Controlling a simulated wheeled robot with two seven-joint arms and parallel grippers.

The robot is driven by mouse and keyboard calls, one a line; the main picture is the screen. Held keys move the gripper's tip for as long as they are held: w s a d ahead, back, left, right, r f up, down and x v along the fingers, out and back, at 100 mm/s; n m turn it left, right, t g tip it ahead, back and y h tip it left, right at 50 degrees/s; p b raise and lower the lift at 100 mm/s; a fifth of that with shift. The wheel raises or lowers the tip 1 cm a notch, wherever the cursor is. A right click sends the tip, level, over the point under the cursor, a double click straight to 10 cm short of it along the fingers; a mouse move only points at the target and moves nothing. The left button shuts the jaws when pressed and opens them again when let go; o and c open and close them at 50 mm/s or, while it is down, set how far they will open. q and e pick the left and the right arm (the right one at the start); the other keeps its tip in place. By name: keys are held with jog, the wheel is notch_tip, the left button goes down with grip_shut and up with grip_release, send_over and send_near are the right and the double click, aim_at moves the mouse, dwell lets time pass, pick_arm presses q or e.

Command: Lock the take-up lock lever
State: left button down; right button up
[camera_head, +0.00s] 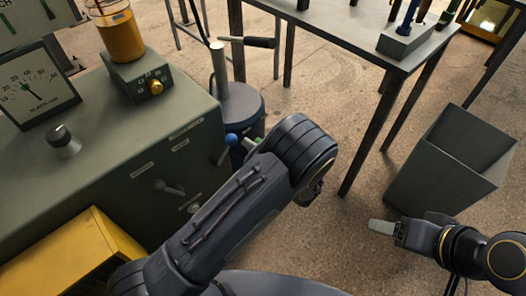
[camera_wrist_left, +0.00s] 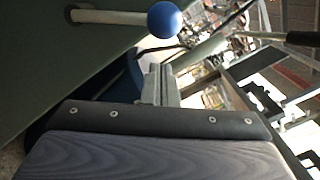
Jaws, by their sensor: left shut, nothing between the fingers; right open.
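A lever with a blue ball knob (camera_head: 231,139) sticks out from the right side of the green cabinet (camera_head: 110,150). Its label is too small to read, so I cannot confirm that it is the take-up lock lever. In the left wrist view the blue ball (camera_wrist_left: 165,19) is on a pale rod, just beyond my left fingertips. My left gripper (camera_head: 249,144) is shut and empty, just right of the ball and apart from it; my own arm partly hides it. Its fingers also show in the wrist view (camera_wrist_left: 160,84). My right gripper (camera_head: 380,227) is open and empty, over the floor.
A dark handle (camera_head: 170,187) sits on the cabinet's front. A blue drum (camera_head: 240,105) with a grey post stands behind my left gripper. A table (camera_head: 340,22) is at the back, and a grey bin (camera_head: 450,160) at the right. The floor between is clear.

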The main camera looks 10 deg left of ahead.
aim_at(228, 140)
pick_arm(q)
jog(key=shift+s+a+r, duration=0.5)
jog(key=shift+a+r, duration=0.05)
jog(key=shift+s+a+r+n+b, duration=0.2)
jog(key=shift+r+n+b, duration=0.25)
jog(key=shift+n, duration=0.15)
jog(key=s+n+b, duration=0.1)
jog(key=a+r+n+b, duration=0.1)
jog(key=n, duration=0.1)
jog(key=s+a+r+n+b, duration=0.1)
jog(key=n+b, duration=0.1)
jog(key=shift+s+r, duration=0.1)
jog(key=shift+s, duration=0.2)
jog(key=shift+s+a+r+n+g+b, duration=0.1)
jog(key=shift+s+a+r+n+b, duration=0.1)
jog(key=shift+s+a+n+b, duration=0.4)
jog(key=shift+s+a+r+n+g+b, duration=0.1)
jog(key=shift+s+r+n+b, duration=0.15)
jog(key=shift+n+b, duration=0.6)
jog(key=shift+s+a+r+n+g+b, duration=0.1)
jog(key=shift+s+a+r+n+b, duration=0.15)
jog(key=shift+s+n+b, duration=0.35)
jog(key=shift+w+a, duration=0.1)
